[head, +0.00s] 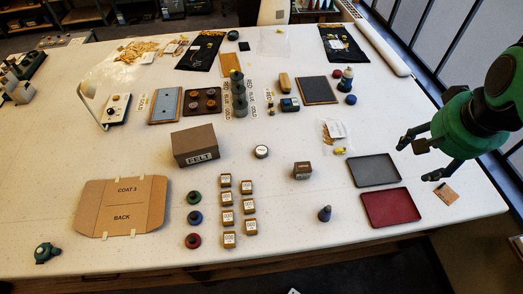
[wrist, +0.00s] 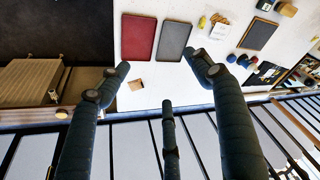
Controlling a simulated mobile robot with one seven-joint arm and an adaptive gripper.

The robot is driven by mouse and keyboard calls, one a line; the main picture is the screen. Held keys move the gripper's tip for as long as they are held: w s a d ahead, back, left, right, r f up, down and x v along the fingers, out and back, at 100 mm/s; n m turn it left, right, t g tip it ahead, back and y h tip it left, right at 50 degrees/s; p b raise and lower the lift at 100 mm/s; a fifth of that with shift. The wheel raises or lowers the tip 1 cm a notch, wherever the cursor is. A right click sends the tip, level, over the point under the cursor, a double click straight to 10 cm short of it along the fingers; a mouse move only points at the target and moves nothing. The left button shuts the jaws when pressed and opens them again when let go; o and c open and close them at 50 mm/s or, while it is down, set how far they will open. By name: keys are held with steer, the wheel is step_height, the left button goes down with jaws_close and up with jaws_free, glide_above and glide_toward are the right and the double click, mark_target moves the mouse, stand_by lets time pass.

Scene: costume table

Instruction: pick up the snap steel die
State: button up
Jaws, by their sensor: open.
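A small dark steel-coloured piece (head: 324,213) with a wider base and narrower top stands upright near the table's front, left of the red tray. It looks like the snap steel die, but I cannot read any mark on it. I cannot make it out in the wrist view. My gripper (head: 416,160) hangs over the right side of the table, well right of the piece and apart from it. In the wrist view my gripper (wrist: 158,75) has its three fingers spread, with nothing between them.
A red tray (head: 391,208) and grey tray (head: 374,170) lie between the piece and my gripper. A small brown card (head: 446,193) lies near the right edge. A small brown box (head: 302,171) stands behind the piece. Labelled blocks (head: 229,240) stand left. Table around the piece is clear.

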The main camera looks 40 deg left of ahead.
steer(key=w+a+f+p, duration=0.1)
steer(key=w+a+f, duration=0.1)
steer(key=a, duration=0.5)
steer(key=w+a+f+n+g, duration=0.1)
steer(key=w+a+f, duration=0.15)
steer(key=a, duration=0.55)
steer(key=w+a+f+p, duration=0.1)
steer(key=w+a+f, duration=0.15)
steer(key=a, duration=0.45)
steer(key=s+a+f+n+p, duration=0.1)
steer(key=s+a+f, duration=0.2)
steer(key=a+f, duration=0.5)
steer(key=s+a+f+n+g+p, duration=0.1)
steer(key=s+a+f, duration=0.2)
steer(key=a+f, duration=0.5)
steer(key=a, duration=0.8)
steer(key=shift+s+f+g+h, duration=0.3)
steer(key=shift+f, duration=0.1)
glide_above(261, 152)
steer(key=shift+a+f, duration=0.1)
steer(key=shift+f, duration=4.1)
